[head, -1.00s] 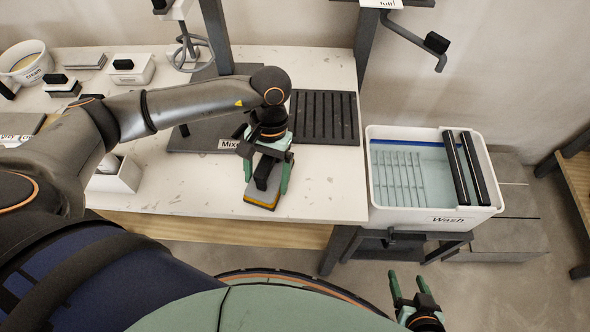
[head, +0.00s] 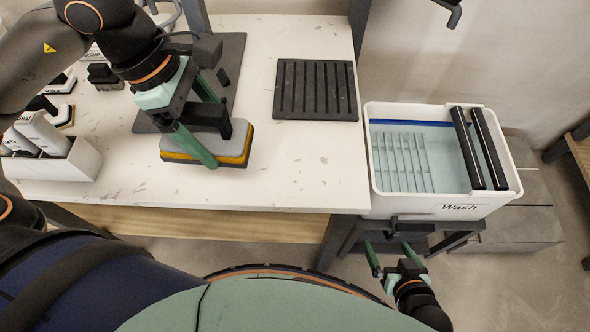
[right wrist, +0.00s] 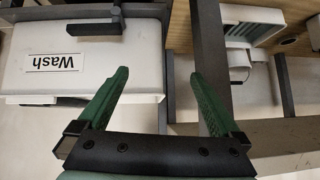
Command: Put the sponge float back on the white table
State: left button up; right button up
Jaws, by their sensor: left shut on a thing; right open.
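The sponge float (head: 236,148) has a grey plate, a yellow-orange sponge underneath and a black handle. In the head view it is over the front middle of the white table (head: 292,165), roughly level, sponge side down. My left gripper (head: 214,132) is shut on its handle from above, and its fingers hide part of the float. I cannot tell whether the sponge touches the table top. My right gripper (head: 389,251) is open and empty, low in front of the wash tub; its two green fingers also show in the right wrist view (right wrist: 160,78).
A black ribbed mat (head: 316,90) lies right of the float. The white wash tub (head: 440,205) stands beyond the table's right edge. A white holder box (head: 70,165) with tools is at the left. The table front right of the float is clear.

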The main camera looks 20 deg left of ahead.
pick_arm(q)
jog(key=shift+s+n, duration=0.15)
jog(key=shift+n, duration=0.15)
jog(key=shift+d, duration=0.15)
jog(key=w+d+f, duration=0.2)
jog(key=d, duration=0.1)
jog(key=w+d+f, duration=0.2)
jog(key=d+f, duration=0.1)
jog(key=w+d+f, duration=0.3)
jog(key=d, duration=0.1)
jog(key=shift+f+p, duration=0.15)
jog(key=shift+p, duration=0.15)
jog(key=shift+w+d+f, duration=0.25)
jog(key=shift+d+f, duration=0.15)
jog(key=shift+f, duration=0.05)
jog(key=x, duration=0.3)
jog(key=shift+a+f, duration=0.2)
jog(key=shift+a, duration=0.05)
jog(key=shift+w+f, duration=0.1)
jog(key=shift+f, duration=0.1)
pick_arm(e)
jog(key=shift+w+d+r, duration=0.15)
jog(key=shift+w+r, duration=0.05)
jog(key=shift+w, duration=0.05)
